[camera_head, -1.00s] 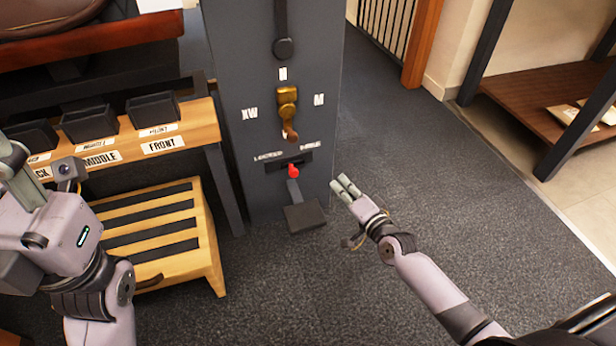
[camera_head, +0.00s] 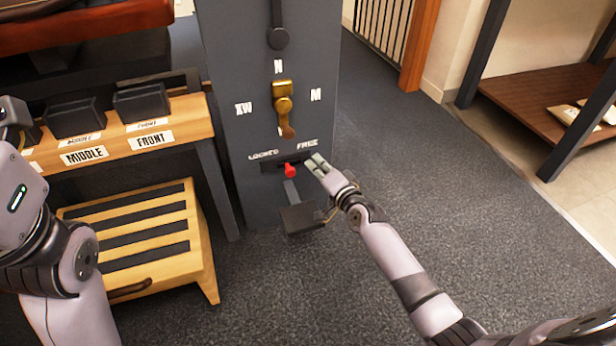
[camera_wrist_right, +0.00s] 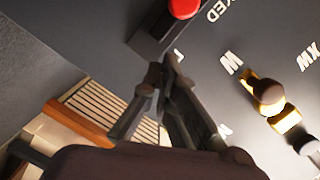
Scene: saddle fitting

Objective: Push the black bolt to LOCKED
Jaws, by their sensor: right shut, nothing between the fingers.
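The black bolt (camera_head: 272,168) lies in a slot low on the dark grey post, and its red knob (camera_head: 290,171) sticks out between the LOCKED and FREE labels. In the right wrist view the red knob (camera_wrist_right: 183,8) is cut by the top edge. My right gripper (camera_head: 314,162) is shut and empty, just right of the knob by the FREE end. Its tips (camera_wrist_right: 170,62) point toward the slot; I cannot tell whether they touch anything. My left gripper (camera_head: 14,118) is partly cut off at the left edge, and its fingers cannot be made out.
A brass lever (camera_head: 283,104) sits above the slot among the letter marks. A dark pedal (camera_head: 303,218) sticks out below the slot. A wooden step (camera_head: 150,240) and a bench with MIDDLE and FRONT labels (camera_head: 190,117) stand left. The floor at right is clear.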

